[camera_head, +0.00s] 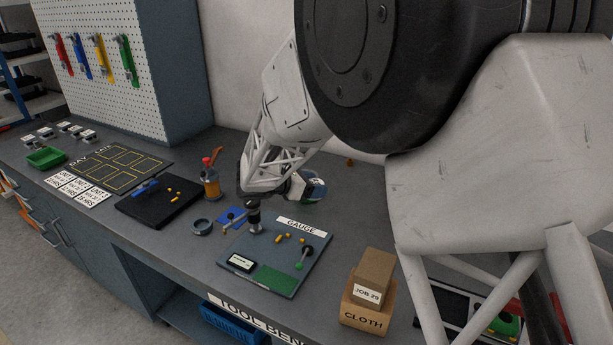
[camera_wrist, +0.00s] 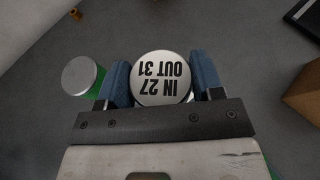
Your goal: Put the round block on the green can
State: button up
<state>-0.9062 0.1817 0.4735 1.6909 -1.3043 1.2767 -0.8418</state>
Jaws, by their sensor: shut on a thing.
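In the wrist view, my gripper (camera_wrist: 163,76) has its two blue fingers shut on the round block (camera_wrist: 162,78). The block's pale round top reads "IN 27 OUT 31", upside down in the view. The green can (camera_wrist: 82,77) stands to the left of the left finger, apart from the block. It has a silver top and a green side. The block is beside the can, not over it. In the head view, my arm hides most of this area. A small white, blue and green patch shows beside the arm, and I cannot tell its parts apart.
A gauge board (camera_head: 285,262) lies on the bench. Cardboard boxes (camera_head: 368,300) stand at its right. An orange bottle (camera_head: 211,180) and a black tray (camera_head: 140,205) are to the left.

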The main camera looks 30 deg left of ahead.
jog(key=shift+a, duration=0.15)
jog(key=w+a, duration=0.3)
jog(key=w, duration=0.1)
jog(key=w+a+f, duration=0.1)
jog(key=w+a, duration=0.5)
jog(key=w, duration=0.1)
jog(key=shift+w+a+f, duration=0.2)
jog(key=shift+w+a, duration=0.05)
jog(key=shift+w, duration=0.05)
dwell(0.4)
jog(key=shift+w+a, duration=0.3)
jog(key=shift+f, duration=1.8)
jog(key=shift+f, duration=0.15)
jog(key=o, duration=1)
jog(key=shift+o, duration=0.2)
